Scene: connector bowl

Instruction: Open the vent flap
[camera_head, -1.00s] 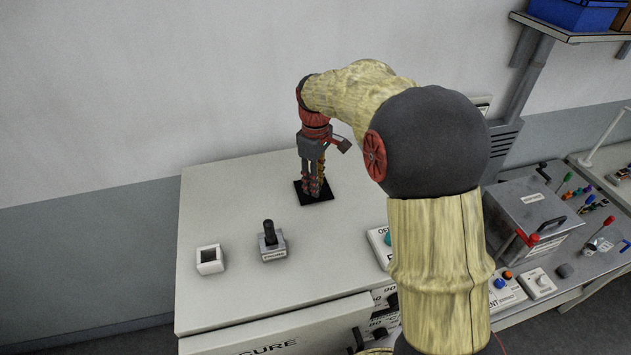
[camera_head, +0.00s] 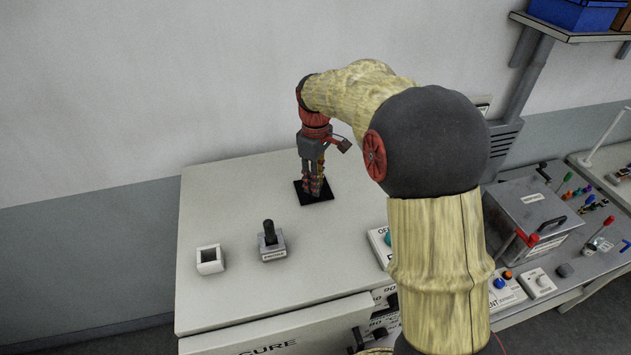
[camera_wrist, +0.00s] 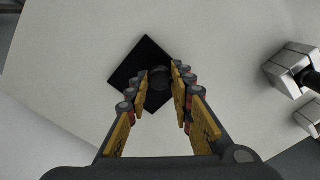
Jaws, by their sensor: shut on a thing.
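My gripper (camera_head: 315,190) points down at the black square plate (camera_head: 301,195) on top of the white cabinet. In the wrist view the plate (camera_wrist: 143,58) lies below the fingertips, with a dark round piece (camera_wrist: 160,76) on it. My gripper (camera_wrist: 160,78) is shut on this round piece, with a fingertip on either side of it. In the head view the fingers hide the piece. No label marks the plate or the piece as the vent flap, so I cannot tell if either belongs to it.
A black-handled grey block (camera_head: 271,243) and a white open-topped box (camera_head: 210,259) stand on the cabinet top (camera_head: 240,215). A steel box (camera_head: 528,205) with a red-knobbed lever stands right of my arm. The wall (camera_head: 150,90) is close behind.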

